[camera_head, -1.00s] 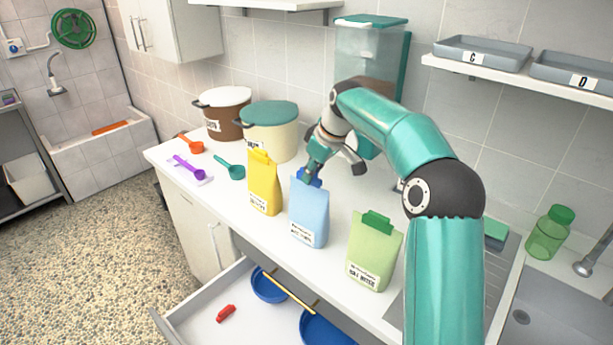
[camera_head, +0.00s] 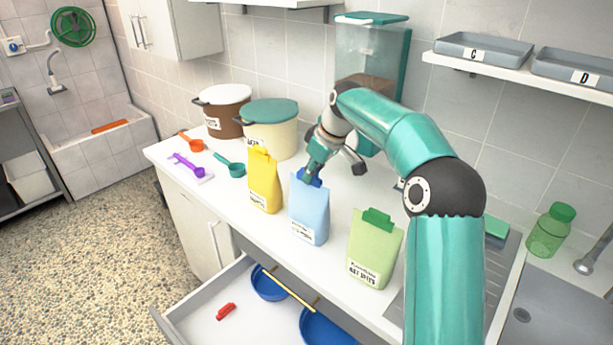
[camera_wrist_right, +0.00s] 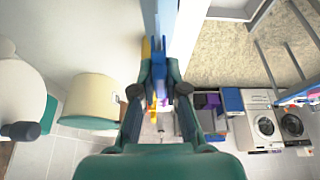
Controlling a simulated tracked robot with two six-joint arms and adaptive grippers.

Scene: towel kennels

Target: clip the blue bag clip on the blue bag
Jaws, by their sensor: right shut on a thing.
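The blue bag (camera_head: 309,215) stands upright on the counter between the yellow bag and the green bag. My right gripper (camera_head: 311,178) is at the top edge of the blue bag, shut on the blue bag clip (camera_head: 317,182). In the right wrist view the clip (camera_wrist_right: 158,72) is between the fingers of the gripper (camera_wrist_right: 159,92), against the pale blue bag (camera_wrist_right: 186,35). The fingers hide part of the clip, and I cannot tell whether the bag's edge is inside its jaws. My left gripper is not in view.
A yellow bag (camera_head: 263,183) and a green bag (camera_head: 374,252) with a green clip (camera_head: 378,219) stand close on either side. Behind are a cream bin (camera_head: 272,135) and a brown bin (camera_head: 224,115). An open drawer (camera_head: 205,318) below holds blue bowls and a red clip (camera_head: 226,311).

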